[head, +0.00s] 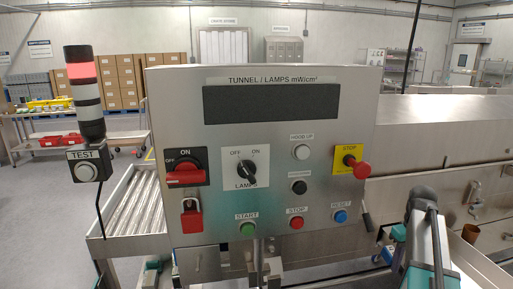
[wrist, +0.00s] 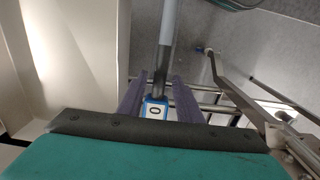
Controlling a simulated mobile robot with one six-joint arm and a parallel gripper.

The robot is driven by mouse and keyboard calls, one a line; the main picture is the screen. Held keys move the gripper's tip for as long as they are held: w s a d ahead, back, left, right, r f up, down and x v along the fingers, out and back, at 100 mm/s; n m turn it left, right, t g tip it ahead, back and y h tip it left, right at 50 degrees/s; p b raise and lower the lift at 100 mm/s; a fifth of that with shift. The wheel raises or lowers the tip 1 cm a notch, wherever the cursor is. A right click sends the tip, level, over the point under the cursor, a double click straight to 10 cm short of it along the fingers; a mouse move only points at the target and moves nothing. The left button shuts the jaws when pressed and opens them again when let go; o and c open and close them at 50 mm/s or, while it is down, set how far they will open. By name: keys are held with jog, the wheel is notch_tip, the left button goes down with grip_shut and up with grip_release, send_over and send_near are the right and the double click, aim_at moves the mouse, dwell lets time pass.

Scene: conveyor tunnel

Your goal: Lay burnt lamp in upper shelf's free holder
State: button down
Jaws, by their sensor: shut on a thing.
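My gripper (wrist: 160,78) shows in the wrist view with its two grey-purple fingers on either side of a lamp (wrist: 164,58). It is shut on this lamp near its end. The lamp is a long tube, pale at the far part and dark towards the fingers, with a blue-edged end cap (wrist: 155,108) marked 0. The tube runs away to the top edge, and its far end is out of view. I cannot make out the upper shelf or its free holder in either view. The head view does not show my gripper.
In the wrist view, metal rails (wrist: 235,85) stand right of the lamp and a pale panel (wrist: 70,45) stands left. In the head view, a control panel (head: 265,255) fills the middle, a roller conveyor (head: 135,205) lies left, and the steel tunnel (head: 440,185) lies right.

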jog(key=shift+f, duration=0.45)
jog(key=shift+r, duration=0.1)
jog(key=d+r+g+p, duration=0.1)
jog(key=r+p, duration=0.5)
jog(key=r, duration=0.6)
jog(key=d+r+m+g+p, duration=0.1)
jog(key=d+r+p, duration=0.2)
jog(key=r+p, duration=0.4)
notch_tip(320, 180, up, 5)
jog(key=shift+s+d+f+h, duration=0.1)
jog(key=shift+s+d+h, duration=0.2)
jog(key=shift+s+h, duration=0.1)
jog(key=shift+d, duration=0.1)
